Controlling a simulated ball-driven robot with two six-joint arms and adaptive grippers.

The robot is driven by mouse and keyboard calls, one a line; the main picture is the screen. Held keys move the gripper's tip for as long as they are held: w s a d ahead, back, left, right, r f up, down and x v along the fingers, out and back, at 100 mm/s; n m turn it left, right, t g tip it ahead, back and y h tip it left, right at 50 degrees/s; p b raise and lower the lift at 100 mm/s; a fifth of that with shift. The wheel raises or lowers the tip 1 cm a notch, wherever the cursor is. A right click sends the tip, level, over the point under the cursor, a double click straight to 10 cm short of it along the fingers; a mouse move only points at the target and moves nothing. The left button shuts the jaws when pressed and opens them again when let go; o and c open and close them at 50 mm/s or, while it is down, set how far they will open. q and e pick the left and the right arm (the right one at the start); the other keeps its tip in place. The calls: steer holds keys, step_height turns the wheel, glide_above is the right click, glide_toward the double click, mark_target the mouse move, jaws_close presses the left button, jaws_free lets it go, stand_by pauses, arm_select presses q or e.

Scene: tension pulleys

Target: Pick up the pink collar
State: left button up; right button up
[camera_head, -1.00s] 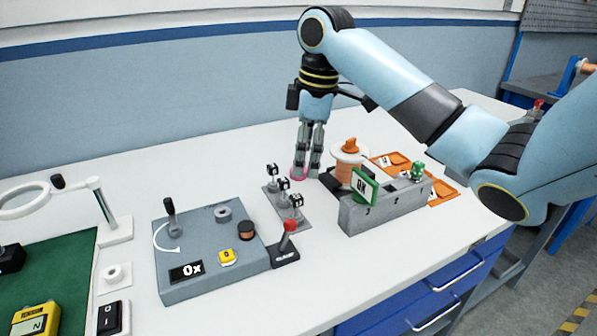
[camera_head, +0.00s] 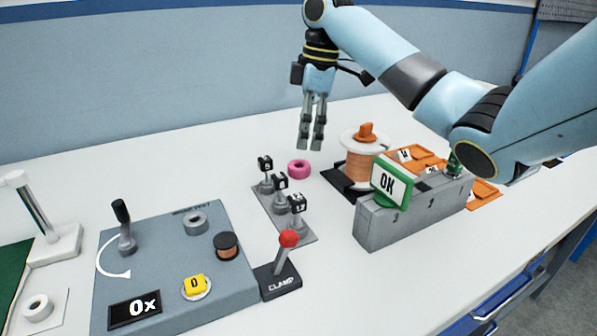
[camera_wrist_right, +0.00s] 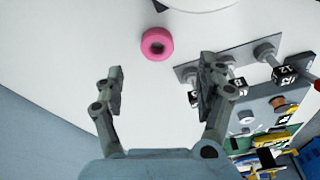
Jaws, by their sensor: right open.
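The pink collar (camera_head: 299,168) is a small thick ring lying flat on the white table, just behind the row of small posts. In the right wrist view the pink collar (camera_wrist_right: 157,44) lies beyond the fingertips, between their lines, with its dark hole showing. My right gripper (camera_head: 311,148) points down above the table behind the collar, apart from it. In the right wrist view my right gripper (camera_wrist_right: 160,85) is open, with nothing between its fingers. My left gripper is not in view.
A plate with numbered posts (camera_head: 281,205) stands close in front of the collar. A copper wire spool (camera_head: 362,165) stands to its right, near a grey block (camera_head: 410,215) with a green OK sign (camera_head: 391,184). A grey console (camera_head: 170,260) is front left. Table left of the collar is clear.

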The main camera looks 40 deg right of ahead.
mark_target(299, 161)
steer(key=shift+a+f, duration=0.15)
steer(key=shift+f, duration=0.35)
steer(key=shift+a+f, duration=0.15)
steer(key=shift+f, duration=0.35)
steer(key=f, duration=0.2)
steer(key=w+f, duration=0.1)
steer(key=f, duration=0.2)
steer(key=shift+w+a+f, duration=0.1)
steer(key=shift+w+f, duration=0.05)
steer(key=shift+f, duration=0.15)
steer(key=c, duration=1.2)
